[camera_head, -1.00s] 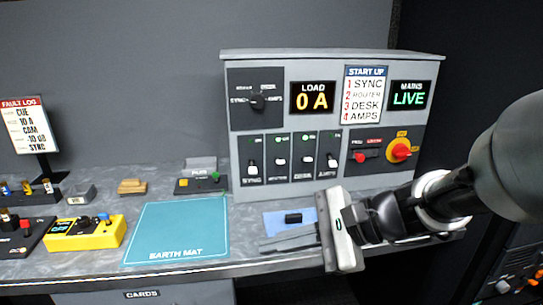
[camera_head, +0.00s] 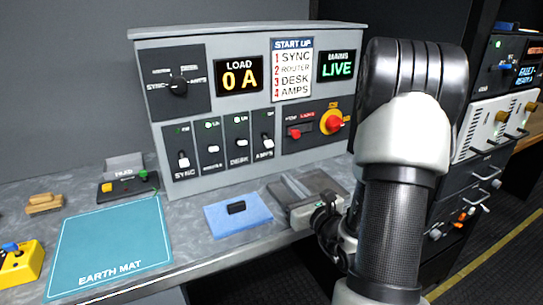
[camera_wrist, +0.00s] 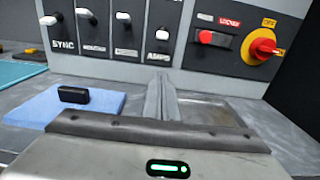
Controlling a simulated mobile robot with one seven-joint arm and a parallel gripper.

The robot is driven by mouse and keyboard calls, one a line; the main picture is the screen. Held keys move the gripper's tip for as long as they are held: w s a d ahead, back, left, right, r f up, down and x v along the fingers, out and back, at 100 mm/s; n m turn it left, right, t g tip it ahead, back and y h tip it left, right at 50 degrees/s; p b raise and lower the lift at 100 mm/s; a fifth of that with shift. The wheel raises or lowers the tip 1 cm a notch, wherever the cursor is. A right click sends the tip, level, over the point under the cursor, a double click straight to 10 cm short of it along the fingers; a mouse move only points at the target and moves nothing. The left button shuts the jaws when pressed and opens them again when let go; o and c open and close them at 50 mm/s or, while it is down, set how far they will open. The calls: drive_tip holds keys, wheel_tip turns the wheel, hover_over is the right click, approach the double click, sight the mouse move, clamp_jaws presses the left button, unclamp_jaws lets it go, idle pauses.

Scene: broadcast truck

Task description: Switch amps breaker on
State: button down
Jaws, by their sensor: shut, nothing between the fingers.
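The amps breaker (camera_head: 269,143) is the rightmost of the row of lever switches on the grey panel. Its white lever also shows in the wrist view (camera_wrist: 162,34), low in its slot just above the AMPS label. The desk (camera_wrist: 123,18) and router (camera_wrist: 86,14) levers sit higher in the wrist view. My gripper (camera_head: 280,186) is shut and empty, low over the bench in front of the panel. In the wrist view its fingers (camera_wrist: 161,88) point towards the panel, below the AMPS label and apart from the lever. My arm covers part of the gripper in the head view.
A load display (camera_head: 239,77) reads 0 A and a mains display (camera_head: 337,66) reads LIVE. A red-and-yellow rotary switch (camera_head: 333,122) is right of the breakers. A blue pad (camera_head: 222,222) with a small black block (camera_head: 236,207) lies left of my gripper.

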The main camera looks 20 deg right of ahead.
sight(267, 142)
drive_tip(key=shift+w, duration=0.1)
drive_tip(key=w, duration=0.6)
drive_tip(key=w+b, duration=0.1)
drive_tip(key=w, duration=0.3)
drive_tip(key=shift+w+a+r, duration=0.1)
drive_tip(key=shift+a, duration=0.15)
drive_tip(key=r, duration=0.1)
drive_tip(key=s+r, duration=0.1)
drive_tip(key=r, duration=0.1)
drive_tip(key=shift+s+r, duration=0.25)
drive_tip(key=shift+s, duration=0.1)
drive_tip(key=shift+d+r, duration=0.1)
